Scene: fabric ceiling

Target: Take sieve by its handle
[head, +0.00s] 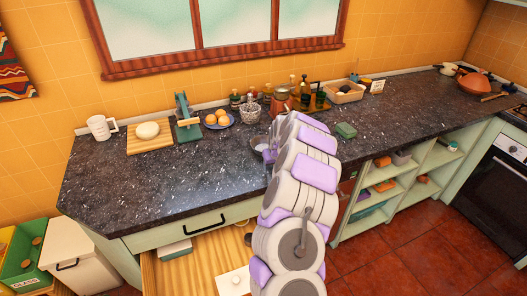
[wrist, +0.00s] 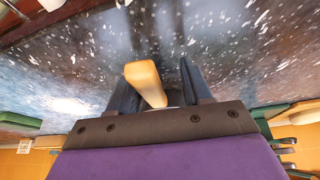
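In the wrist view, a pale wooden handle (wrist: 146,84), seemingly the sieve's, stands between the two dark fingers of my gripper (wrist: 158,68). It lies close to the left finger, and a gap shows between it and the right finger. The fingers are apart and not closed on it. In the head view, a shiny roundish thing, perhaps the sieve (head: 260,143), lies on the counter just left of my arm's end. My arm hides much of this spot, and the fingers cannot be made out there.
The dark speckled counter (head: 110,185) is clear at front left. Behind my arm stand a white wire basket (head: 250,111), a reddish pot (head: 281,101) and several bottles. A drawer (head: 205,262) is open below.

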